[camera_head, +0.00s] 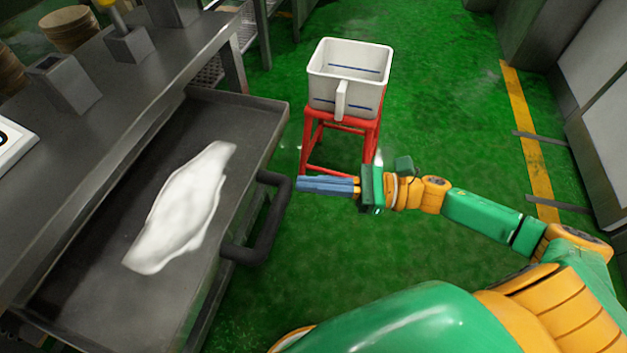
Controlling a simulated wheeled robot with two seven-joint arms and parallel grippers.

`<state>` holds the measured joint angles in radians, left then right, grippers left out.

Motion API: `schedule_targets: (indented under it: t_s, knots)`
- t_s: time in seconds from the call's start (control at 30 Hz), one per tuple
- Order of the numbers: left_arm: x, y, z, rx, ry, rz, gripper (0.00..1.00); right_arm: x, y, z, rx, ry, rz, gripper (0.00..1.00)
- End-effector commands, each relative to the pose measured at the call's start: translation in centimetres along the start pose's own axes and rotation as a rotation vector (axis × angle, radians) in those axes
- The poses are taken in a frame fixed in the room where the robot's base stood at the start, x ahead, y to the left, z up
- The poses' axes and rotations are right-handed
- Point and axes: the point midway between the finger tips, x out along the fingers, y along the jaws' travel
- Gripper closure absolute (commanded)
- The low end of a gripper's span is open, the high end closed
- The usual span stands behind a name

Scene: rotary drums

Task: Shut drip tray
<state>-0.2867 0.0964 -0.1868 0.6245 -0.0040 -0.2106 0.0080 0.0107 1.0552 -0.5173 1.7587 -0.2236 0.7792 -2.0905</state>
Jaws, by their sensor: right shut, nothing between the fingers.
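The drip tray (112,258) is a dark grey metal drawer, pulled out from under the counter at the left. A white patch (183,210) lies on its floor. A thick black handle (266,226) stands out from the tray's right-hand front wall. My right gripper (300,185) is shut and empty, pointing left. Its blue-grey fingertips are at the upper end of the handle, just to its right; I cannot tell whether they touch it. My left gripper is not in view.
A white bin (334,92) stands on a red stool (348,125) beyond the gripper. The grey counter (95,110) overhangs the tray's left side. Green floor (440,100) is clear to the right of the stool. Grey cabinets (590,110) line the far right.

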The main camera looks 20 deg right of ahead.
Motion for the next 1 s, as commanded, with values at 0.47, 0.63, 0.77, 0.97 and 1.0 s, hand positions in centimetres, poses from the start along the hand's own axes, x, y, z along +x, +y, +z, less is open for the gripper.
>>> schedule_targets:
  t_s: [0.47,0.63,0.77,0.97,1.0]
  knots:
    - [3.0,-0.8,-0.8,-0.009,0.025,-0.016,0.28,7.2,-1.4,-0.5,-0.007,-0.009,0.003,1.0]
    - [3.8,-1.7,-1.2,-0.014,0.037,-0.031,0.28,11.8,-2.3,-0.5,-0.005,-0.007,0.002,1.0]
    - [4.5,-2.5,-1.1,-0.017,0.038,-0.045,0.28,14.9,-2.9,-0.7,-0.003,-0.004,0.002,1.0]
    - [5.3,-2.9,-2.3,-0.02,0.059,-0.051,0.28,18.2,-3.6,-0.8,-0.002,-0.002,0.0,1.0]
    - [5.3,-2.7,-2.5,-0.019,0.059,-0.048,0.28,18.6,-3.7,-0.9,-0.002,-0.001,0.0,1.0]
